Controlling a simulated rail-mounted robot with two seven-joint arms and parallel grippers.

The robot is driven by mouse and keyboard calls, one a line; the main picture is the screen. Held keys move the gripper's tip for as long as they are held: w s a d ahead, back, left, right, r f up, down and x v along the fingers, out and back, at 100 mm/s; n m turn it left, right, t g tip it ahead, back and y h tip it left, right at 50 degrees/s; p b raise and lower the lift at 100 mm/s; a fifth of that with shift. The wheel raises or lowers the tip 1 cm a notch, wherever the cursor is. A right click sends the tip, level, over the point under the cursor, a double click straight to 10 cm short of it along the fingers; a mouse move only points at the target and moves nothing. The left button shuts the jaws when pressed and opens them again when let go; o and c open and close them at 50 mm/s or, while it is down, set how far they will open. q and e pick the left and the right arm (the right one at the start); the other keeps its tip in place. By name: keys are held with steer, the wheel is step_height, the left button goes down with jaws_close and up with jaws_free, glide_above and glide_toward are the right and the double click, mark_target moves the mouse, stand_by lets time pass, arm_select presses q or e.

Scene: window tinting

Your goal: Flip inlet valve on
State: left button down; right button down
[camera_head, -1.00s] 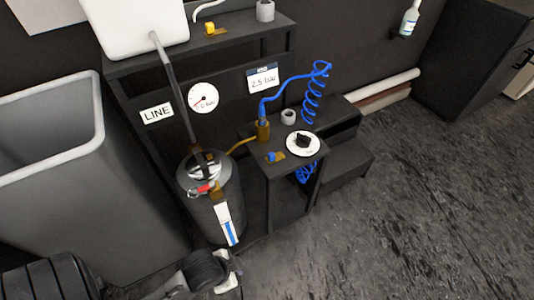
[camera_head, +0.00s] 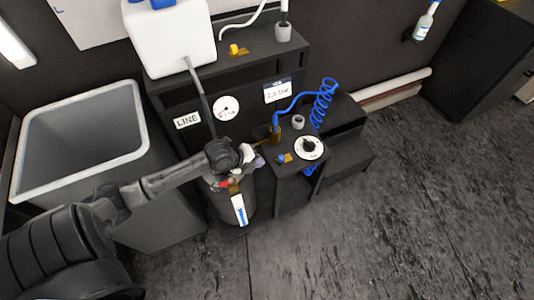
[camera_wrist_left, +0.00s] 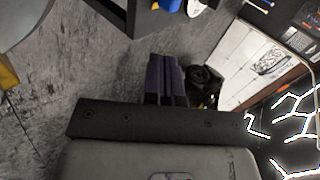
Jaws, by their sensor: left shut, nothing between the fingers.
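A small blue-handled valve (camera_head: 284,158) on a brass plate sits on the low black stand (camera_head: 290,187), left of a white dial with a black knob (camera_head: 309,147). A yellow-handled valve (camera_head: 236,50) sits on the upper shelf, and a red handle (camera_head: 222,184) shows on the dark tank. I cannot tell which is the inlet valve. My left gripper (camera_head: 258,160) is shut and empty, above the tank and just left of the blue valve, apart from it. Its purple fingers (camera_wrist_left: 167,80) show closed in the left wrist view. My right gripper is out of view.
A large grey bin (camera_head: 85,195) stands at the left, beneath my left arm. A white container (camera_head: 172,40) sits on the shelf. A blue coiled hose (camera_head: 322,103) rises behind the dial. A round gauge (camera_head: 226,108) is on the back panel. The floor at right is clear.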

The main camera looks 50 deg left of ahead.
mark_target(278, 161)
arm_select(q)
steer(key=shift+s+a+r, duration=0.1)
steer(key=shift+a, duration=0.85)
steer(key=b+x, duration=0.3)
steer(key=x, duration=0.6)
steer(key=shift+w+a+f+b, duration=0.1)
steer(key=shift+w+f+b, duration=0.15)
steer(key=shift+f+b, duration=0.1)
steer(key=shift+w, duration=0.15)
